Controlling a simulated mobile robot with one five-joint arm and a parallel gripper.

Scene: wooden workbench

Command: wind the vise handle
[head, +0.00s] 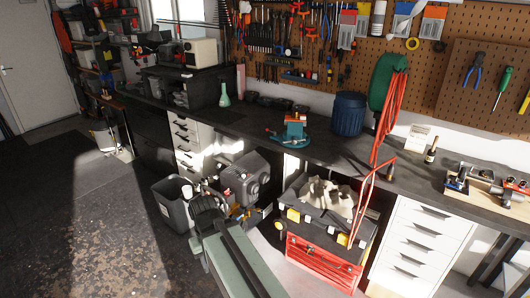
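A small teal vise (290,138) with an orange block-like part at its top stands on the dark workbench (340,158), near the front edge in the middle of the head view. A thin bar, which looks like the vise handle (271,131), sticks out at its left side. It is too small here to tell its exact angle.
A blue ribbed bin (348,114) stands right of the vise, and a green flask (224,95) stands to the left. Grey machinery (245,178), a grey bin (173,203) and a red toolbox (322,262) crowd the floor before the bench. Open floor (110,235) lies left.

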